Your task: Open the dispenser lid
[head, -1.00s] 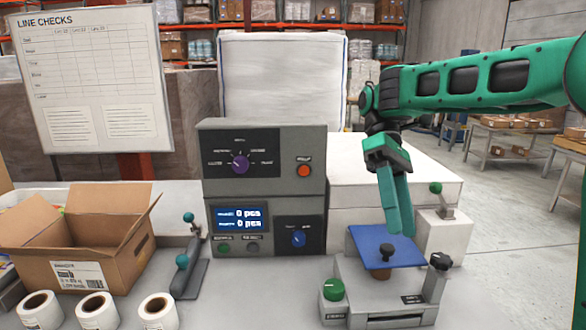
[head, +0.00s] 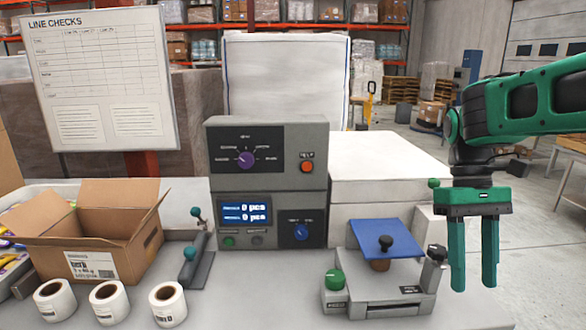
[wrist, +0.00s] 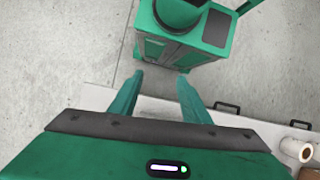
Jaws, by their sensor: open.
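A white box (head: 385,152) with a flat top stands on the counter, right of the grey control unit; its top looks shut. A green ball knob (head: 434,183) shows at its right side, partly hidden by my arm. In front is a pale device (head: 392,302) with a tilted blue plate (head: 372,232) and a black knob (head: 386,243). I cannot tell which of these is the dispenser lid. My gripper (head: 474,287) points down, open and empty, to the right of the pale device and apart from it. Its spread fingers show in the wrist view (wrist: 160,82).
The grey control unit (head: 266,180) stands mid-counter. An open cardboard box (head: 130,255), a lever device (head: 196,258) and label rolls (head: 110,303) are at left. A dark post (head: 434,265) rises at the pale device's right corner. Open floor (head: 525,235) lies right of the counter.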

